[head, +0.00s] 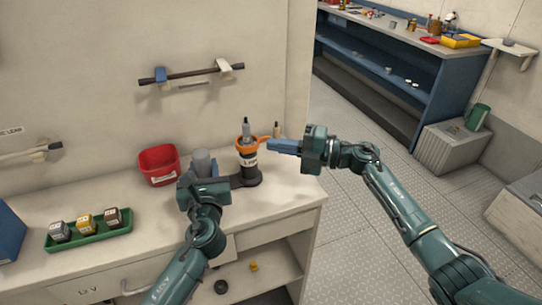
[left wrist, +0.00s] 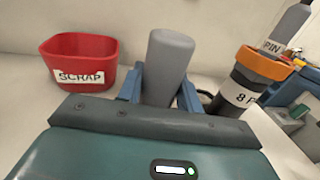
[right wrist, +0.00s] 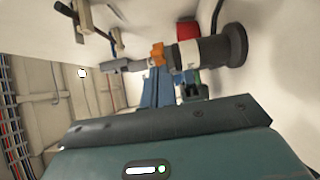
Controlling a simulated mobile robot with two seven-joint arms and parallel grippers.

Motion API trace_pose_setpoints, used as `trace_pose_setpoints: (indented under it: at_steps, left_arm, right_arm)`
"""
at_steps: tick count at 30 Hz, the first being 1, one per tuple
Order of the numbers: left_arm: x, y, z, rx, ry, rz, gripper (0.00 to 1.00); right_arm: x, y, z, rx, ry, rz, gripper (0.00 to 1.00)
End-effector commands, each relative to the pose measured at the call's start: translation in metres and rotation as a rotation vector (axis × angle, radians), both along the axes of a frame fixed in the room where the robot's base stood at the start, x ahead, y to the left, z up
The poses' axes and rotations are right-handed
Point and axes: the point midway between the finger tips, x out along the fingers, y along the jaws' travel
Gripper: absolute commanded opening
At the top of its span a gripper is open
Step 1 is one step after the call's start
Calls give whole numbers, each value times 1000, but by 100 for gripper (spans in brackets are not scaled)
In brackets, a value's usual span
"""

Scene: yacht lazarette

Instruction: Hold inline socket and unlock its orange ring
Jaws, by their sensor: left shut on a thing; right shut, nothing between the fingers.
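The inline socket (head: 248,169) is a dark upright body with a white label, standing on the bench. Its orange ring (head: 247,143) sits around the top, with a lug pointing right; a grey plug (head: 246,128) rises from it. The ring also shows in the left wrist view (left wrist: 264,62) and right wrist view (right wrist: 158,53). My left gripper (head: 203,180) is shut on a grey cylinder (left wrist: 169,55) left of the socket; a dark piece runs between them at bench height. My right gripper (head: 271,146) is shut and empty, its blue fingertips beside the ring's lug; contact is unclear.
A red scrap bin (head: 158,166) stands behind left of the grey cylinder. A green tray (head: 90,232) with three small labelled blocks lies at the left. A rail (head: 190,74) is on the wall above. The bench's right edge is near the socket.

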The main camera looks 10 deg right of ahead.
Motion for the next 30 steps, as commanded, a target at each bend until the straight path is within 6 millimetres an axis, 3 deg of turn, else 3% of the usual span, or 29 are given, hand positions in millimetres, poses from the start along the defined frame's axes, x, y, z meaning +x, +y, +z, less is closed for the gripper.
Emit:
trace_pose_setpoints:
  at_steps: [5,11,21,30]
  left_arm:
    - [0,0,-1,1,1,0,3]
    - [0,0,-1,1,1,0,3]
    - [0,0,0,1,1,0,3]
    - [0,0,0,1,1,0,3]
  right_arm:
    - [-8,-2,-1,-1,-1,-1,0]
    - [-40,-10,-2,-4,1,1,0]
    - [-40,-85,-1,-3,2,-2,0]
    - [-40,-109,0,0,0,-1,0]
